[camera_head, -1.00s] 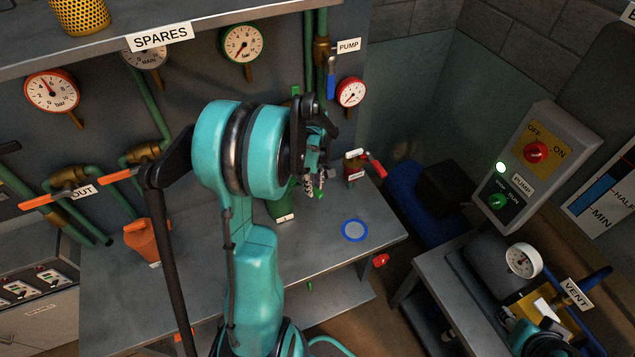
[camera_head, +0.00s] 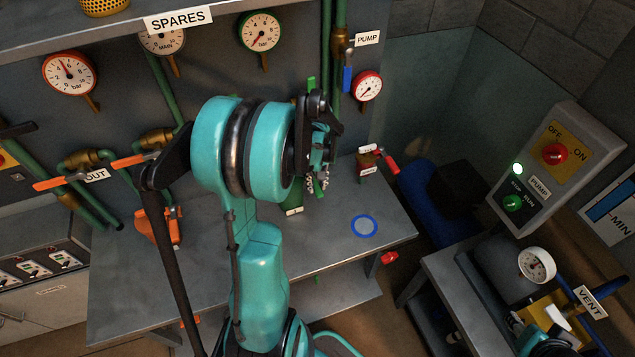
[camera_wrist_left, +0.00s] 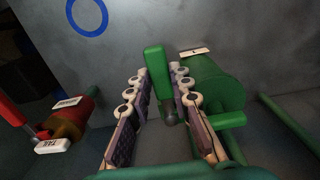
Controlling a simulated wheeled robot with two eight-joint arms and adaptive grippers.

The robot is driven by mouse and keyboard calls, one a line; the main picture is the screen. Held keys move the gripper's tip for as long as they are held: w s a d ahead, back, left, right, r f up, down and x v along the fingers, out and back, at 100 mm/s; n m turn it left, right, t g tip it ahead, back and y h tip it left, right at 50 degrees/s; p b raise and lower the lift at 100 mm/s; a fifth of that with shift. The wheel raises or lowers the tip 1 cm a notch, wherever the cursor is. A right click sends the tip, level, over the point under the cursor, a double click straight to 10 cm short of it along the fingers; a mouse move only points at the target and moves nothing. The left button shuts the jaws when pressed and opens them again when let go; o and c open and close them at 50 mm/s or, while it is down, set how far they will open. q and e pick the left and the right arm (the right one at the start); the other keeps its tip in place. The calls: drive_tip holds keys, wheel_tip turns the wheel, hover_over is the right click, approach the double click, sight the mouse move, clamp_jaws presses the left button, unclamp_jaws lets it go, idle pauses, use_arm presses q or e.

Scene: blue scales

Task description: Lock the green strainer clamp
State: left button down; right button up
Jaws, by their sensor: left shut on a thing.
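The green strainer (camera_wrist_left: 213,82) lies right of my fingers in the left wrist view. In the head view my arm mostly hides it; only its white tag (camera_head: 294,211) shows clearly. The green clamp lever (camera_wrist_left: 155,70) stands up between the finger pads, with a dark joint at its lower end. My left gripper (camera_wrist_left: 160,73) is shut on this lever, a row of pads along either side. In the head view the left gripper (camera_head: 316,184) points down over the bench, its grip largely hidden.
A blue ring (camera_head: 364,226) marks bare bench (camera_head: 330,245) to the right. A red-handled valve piece (camera_head: 368,165) stands behind it. An orange item (camera_head: 160,225) lies on the left. Pipes and gauges line the back wall; a pump switch box (camera_head: 545,165) stands right.

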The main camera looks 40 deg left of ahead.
sight(316, 186)
use_arm(q)
drive_tip(key=c, duration=1.4)
unclamp_jaws()
drive_tip(key=shift+o, duration=0.2)
wheel_tip(316, 186, up, 12)
